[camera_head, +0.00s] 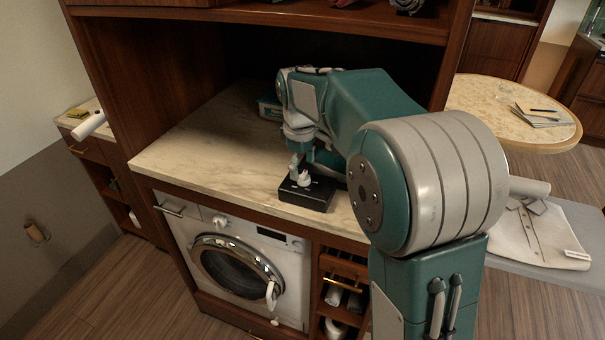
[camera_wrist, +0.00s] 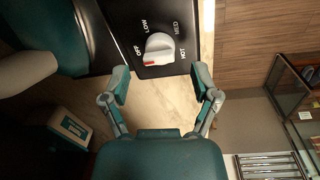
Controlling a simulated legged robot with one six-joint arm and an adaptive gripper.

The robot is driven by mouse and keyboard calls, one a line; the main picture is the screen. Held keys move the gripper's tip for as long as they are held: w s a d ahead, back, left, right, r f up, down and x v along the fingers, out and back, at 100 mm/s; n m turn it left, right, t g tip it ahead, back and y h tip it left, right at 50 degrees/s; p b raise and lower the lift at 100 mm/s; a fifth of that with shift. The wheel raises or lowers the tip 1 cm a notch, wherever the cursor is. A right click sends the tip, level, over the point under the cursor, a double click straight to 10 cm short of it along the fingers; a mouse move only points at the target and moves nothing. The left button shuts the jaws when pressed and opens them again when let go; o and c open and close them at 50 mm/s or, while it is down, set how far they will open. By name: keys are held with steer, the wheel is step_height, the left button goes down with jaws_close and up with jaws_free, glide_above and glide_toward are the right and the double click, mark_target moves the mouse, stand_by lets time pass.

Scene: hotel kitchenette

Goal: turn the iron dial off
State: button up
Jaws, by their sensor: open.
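The iron dial (camera_wrist: 158,46) is a light grey knob on a black control box (camera_wrist: 100,38). The labels OFF, LOW, MED and HOT are printed around it. Its red mark sits at the knob's lower left end in the wrist view, close below the word OFF. In the head view the dial (camera_head: 304,179) stands on the black box (camera_head: 306,195) near the counter's front edge. My gripper (camera_wrist: 162,83) is open, with its fingertips apart and nothing between them. In the wrist view the fingertips lie just below the dial; contact cannot be told.
The marble counter (camera_head: 205,140) is clear left of the box. A small teal box (camera_head: 268,108) stands behind my arm. A shelf (camera_head: 270,12) hangs above, and a washing machine (camera_head: 245,255) is below. An ironing board (camera_head: 550,270) with a shirt is at right.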

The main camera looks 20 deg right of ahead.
mark_target(301, 175)
steer(key=shift+s+a+r, duration=0.1)
steer(key=shift+r, duration=1)
steer(key=shift+a+r, duration=0.1)
steer(key=shift+r, duration=0.95)
